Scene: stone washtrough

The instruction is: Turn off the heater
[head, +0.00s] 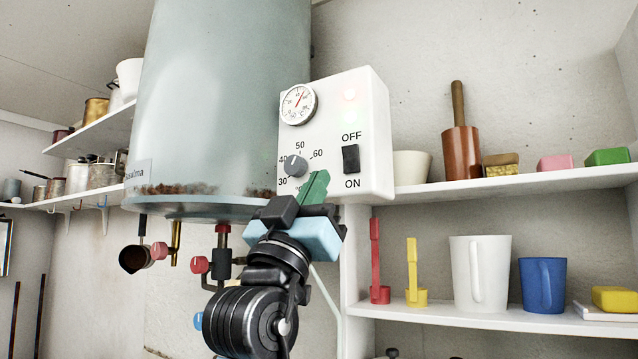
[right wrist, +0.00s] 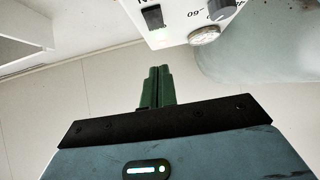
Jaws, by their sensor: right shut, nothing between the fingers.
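The heater is a pale blue-grey tank (head: 215,100) with a white control box (head: 330,125) on its right side. The box has a black rocker switch (head: 351,159) with OFF printed above and ON below. I cannot tell which way the rocker is pressed. A grey dial (head: 296,166) and a round gauge (head: 298,104) are on the box's left part. In the right wrist view the fingers (right wrist: 158,85) are together, apart from the switch (right wrist: 153,17). My left gripper is out of view.
Right shelves hold a copper pot (head: 461,154), a white jug (head: 480,273), a blue mug (head: 542,285) and other items. Pipes with red valve knobs (head: 200,264) hang under the tank, close to my right arm.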

